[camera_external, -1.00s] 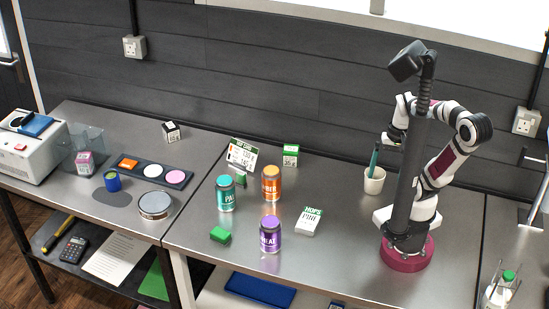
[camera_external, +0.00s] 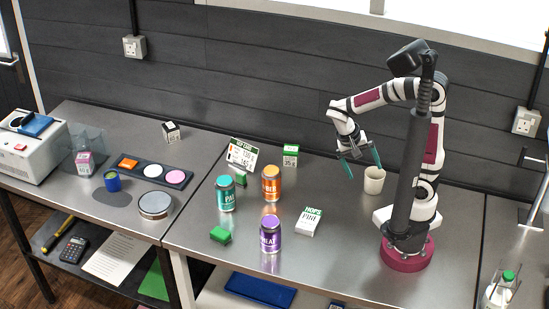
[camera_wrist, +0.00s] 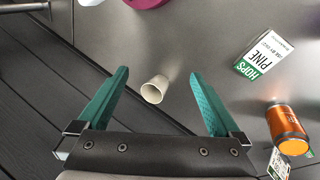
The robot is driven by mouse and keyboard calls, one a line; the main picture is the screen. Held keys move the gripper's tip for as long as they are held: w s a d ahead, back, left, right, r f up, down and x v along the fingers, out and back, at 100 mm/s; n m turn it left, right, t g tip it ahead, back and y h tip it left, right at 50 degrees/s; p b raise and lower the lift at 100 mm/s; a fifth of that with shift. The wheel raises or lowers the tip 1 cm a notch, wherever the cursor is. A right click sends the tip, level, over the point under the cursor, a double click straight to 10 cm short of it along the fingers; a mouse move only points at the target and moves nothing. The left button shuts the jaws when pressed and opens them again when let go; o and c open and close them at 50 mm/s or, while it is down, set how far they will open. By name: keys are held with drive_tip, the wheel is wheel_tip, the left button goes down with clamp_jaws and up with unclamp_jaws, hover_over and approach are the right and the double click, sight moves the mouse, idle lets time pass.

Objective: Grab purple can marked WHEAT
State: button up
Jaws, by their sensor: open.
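The purple can (camera_external: 270,235) stands upright on the steel bench near its front edge, its label partly readable as "HEAT". It is not visible in the wrist view. My gripper (camera_external: 361,165) is open and empty, in the air above the back right part of the bench, well behind and to the right of the purple can. In the wrist view, its two green fingers (camera_wrist: 157,100) are spread wide with nothing between them but the view of a cup beyond.
A teal can (camera_external: 225,194) and an orange can (camera_external: 271,184) stand behind the purple can. A white-green hops box (camera_external: 308,222) lies to its right and a green block (camera_external: 220,235) to its left. A cream cup (camera_external: 374,181) stands near my gripper; it also shows in the wrist view (camera_wrist: 154,89).

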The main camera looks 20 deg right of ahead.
drive_tip(key=w+a+f+n+t+h, duration=0.1)
drive_tip(key=w+a+f+t+h, duration=0.15)
drive_tip(key=a, duration=0.45)
drive_tip(key=n+t+y, duration=0.3)
drive_tip(key=t+y, duration=0.3)
drive_tip(key=t, duration=0.6)
approach(270, 226)
drive_tip(key=s+d+f, duration=0.1)
drive_tip(key=s, duration=0.2)
drive_tip(key=x, duration=1.5)
drive_tip(key=shift+w+a, duration=0.1)
drive_tip(key=shift+w, duration=0.35)
clamp_jaws()
drive_tip(key=shift+r, duration=0.1)
